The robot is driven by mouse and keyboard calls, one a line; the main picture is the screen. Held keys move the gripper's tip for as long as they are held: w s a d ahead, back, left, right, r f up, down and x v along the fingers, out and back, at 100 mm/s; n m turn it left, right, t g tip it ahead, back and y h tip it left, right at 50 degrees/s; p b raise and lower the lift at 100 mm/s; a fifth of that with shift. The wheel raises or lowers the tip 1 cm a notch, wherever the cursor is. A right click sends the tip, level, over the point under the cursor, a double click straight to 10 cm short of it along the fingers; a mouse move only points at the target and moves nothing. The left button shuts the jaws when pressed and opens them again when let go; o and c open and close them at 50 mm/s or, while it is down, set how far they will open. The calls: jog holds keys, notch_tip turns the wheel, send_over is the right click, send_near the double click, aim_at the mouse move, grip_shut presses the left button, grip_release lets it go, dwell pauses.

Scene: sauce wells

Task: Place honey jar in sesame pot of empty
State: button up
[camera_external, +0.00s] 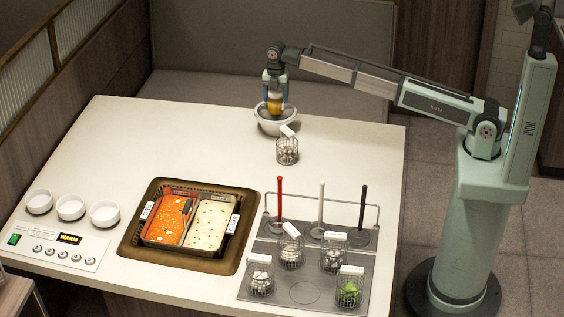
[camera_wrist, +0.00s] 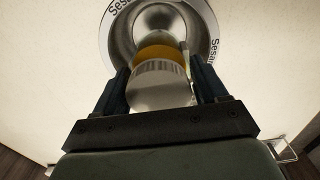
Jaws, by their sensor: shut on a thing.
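The honey jar (camera_external: 275,103), amber with a pale lid, is held upright by my gripper (camera_external: 275,108) at the far side of the table. In the wrist view the jar (camera_wrist: 160,82) sits between the two dark fingers of my gripper (camera_wrist: 162,88). The sesame pot (camera_external: 272,127) is a pale round bowl directly below and around the jar's lower part. In the wrist view its rim (camera_wrist: 112,42) carries the letters "Sesa" and its inside is bare metal. I cannot tell whether the jar touches the pot's bottom.
A wire basket (camera_external: 288,152) with a white tag stands just in front of the pot. A two-part hotpot (camera_external: 240,262) is sunk in the table. Several baskets and three upright handled tools stand on a grey tray (camera_external: 304,293). White bowls (camera_external: 71,207) stand at left. The back left is clear.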

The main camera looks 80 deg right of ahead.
aim_at(276, 93)
jog(key=shift+f, duration=4.05)
jog(key=shift+f, duration=0.1)
jog(key=o, duration=1)
notch_tip(276, 93, up, 12)
jog(key=shift+r, duration=0.15)
